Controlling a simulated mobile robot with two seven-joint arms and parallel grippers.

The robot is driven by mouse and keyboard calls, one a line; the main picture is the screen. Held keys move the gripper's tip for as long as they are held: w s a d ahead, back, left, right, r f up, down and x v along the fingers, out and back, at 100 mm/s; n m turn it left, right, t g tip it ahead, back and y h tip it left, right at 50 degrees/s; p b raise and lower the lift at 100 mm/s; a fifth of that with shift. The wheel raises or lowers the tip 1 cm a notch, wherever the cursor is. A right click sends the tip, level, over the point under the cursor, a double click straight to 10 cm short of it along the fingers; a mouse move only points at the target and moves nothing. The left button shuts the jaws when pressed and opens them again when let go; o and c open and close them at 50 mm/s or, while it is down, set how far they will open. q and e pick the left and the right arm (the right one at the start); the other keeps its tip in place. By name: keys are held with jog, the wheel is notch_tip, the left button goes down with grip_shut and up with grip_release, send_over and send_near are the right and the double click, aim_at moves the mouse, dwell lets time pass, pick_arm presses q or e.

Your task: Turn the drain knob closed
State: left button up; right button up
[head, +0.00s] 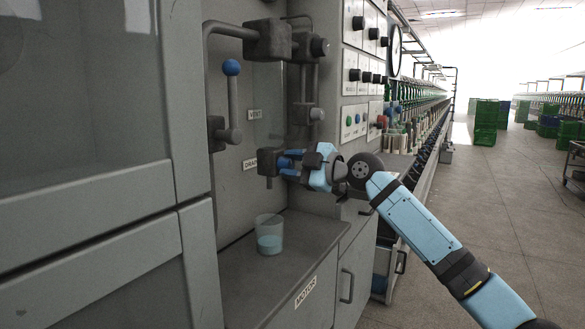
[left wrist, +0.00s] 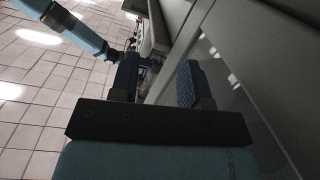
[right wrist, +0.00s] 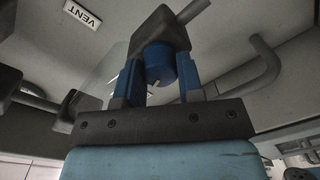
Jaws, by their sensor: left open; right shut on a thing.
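The drain valve (head: 268,161) is a dark block with a short spout, beside the DRAIN label (head: 250,163) on the grey cabinet. Its drain knob is blue; it shows clearly in the right wrist view (right wrist: 160,64), set on the dark valve block. My right gripper (head: 286,160) reaches in from the right and is shut on the knob, with one blue finger on each side, as the right wrist view (right wrist: 161,80) shows. The fingers partly hide the knob in the head view. My left gripper (left wrist: 157,82) is open and empty, beside a grey surface.
A clear beaker (head: 269,236) with blue liquid stands on the ledge below the valve. A blue-balled lever (head: 232,95) and pipes are above it near the VENT label (head: 255,114). A switch panel (head: 364,72) is at upper right. The tiled aisle (head: 510,200) is open.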

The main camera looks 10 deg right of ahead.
jog(key=shift+n, duration=0.8)
pick_arm(q)
jog(key=shift+w+a+b, duration=0.1)
jog(key=shift+w+b, duration=0.1)
jog(key=shift+b, duration=0.1)
pick_arm(e)
jog(key=shift+n, duration=1.6)
pick_arm(q)
jog(key=shift+m, duration=0.3)
pick_arm(e)
jog(key=shift+n, duration=0.3)
jog(key=o, duration=0.9)
pick_arm(q)
jog(key=shift+w, duration=0.1)
jog(key=r+p, duration=0.1)
jog(key=r+t+p, duration=0.1)
jog(key=r+n+p, duration=0.1)
jog(key=shift+s+r, duration=0.2)
jog(key=shift+s, duration=0.05)
pick_arm(e)
jog(key=v, duration=1.3)
jog(key=shift+s+d, duration=0.2)
jog(key=shift+s, duration=0.2)
